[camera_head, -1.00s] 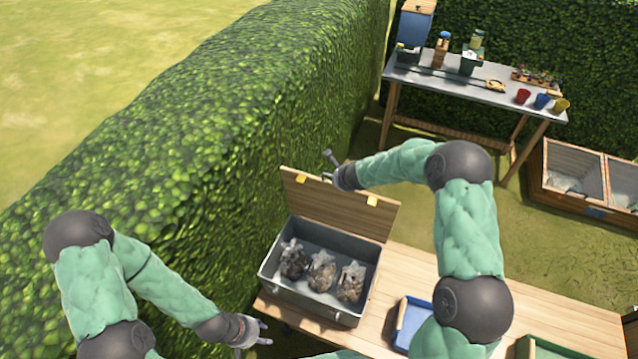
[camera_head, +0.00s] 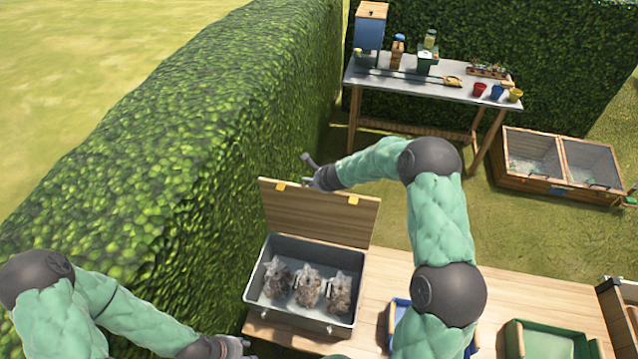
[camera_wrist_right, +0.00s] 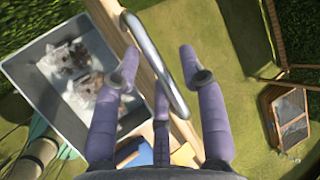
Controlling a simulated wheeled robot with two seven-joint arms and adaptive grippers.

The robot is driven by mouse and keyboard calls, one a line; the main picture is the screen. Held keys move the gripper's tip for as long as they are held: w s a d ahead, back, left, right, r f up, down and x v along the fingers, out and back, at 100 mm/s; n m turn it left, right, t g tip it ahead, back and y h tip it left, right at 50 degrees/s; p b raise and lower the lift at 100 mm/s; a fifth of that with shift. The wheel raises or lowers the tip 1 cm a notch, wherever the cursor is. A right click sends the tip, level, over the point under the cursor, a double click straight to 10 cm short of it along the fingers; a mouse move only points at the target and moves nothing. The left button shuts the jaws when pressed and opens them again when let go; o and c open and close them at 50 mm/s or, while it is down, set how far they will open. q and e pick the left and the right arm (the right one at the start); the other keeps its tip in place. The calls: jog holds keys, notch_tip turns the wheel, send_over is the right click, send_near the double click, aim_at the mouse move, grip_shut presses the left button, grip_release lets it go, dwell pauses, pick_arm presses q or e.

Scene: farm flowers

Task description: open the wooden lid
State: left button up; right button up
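The wooden lid (camera_head: 320,218) stands raised, roughly upright, along the back edge of a grey box (camera_head: 257,298) in the head view. The box is open and several clear bags (camera_head: 307,287) with dark contents lie in it. My right gripper (camera_head: 314,170) is at the lid's top edge. In the right wrist view its purple fingers (camera_wrist_right: 158,75) are spread apart, with a curved metal handle (camera_wrist_right: 155,60) passing between them. The lid's edge (camera_wrist_right: 140,60) lies beside the handle. My left gripper (camera_head: 232,347) is at the lower edge of the head view, partly cut off, left of the box's front.
The box stands on a light wooden table (camera_head: 525,288). A blue tray (camera_head: 400,312), partly behind my right arm, and a green tray (camera_head: 552,340) are on its right. A tall hedge (camera_head: 170,150) lies close on the left. A metal-topped table (camera_head: 420,88) stands behind.

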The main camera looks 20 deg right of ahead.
jog(key=shift+s+f, duration=0.1)
jog(key=v, duration=1.2)
dwell(0.6)
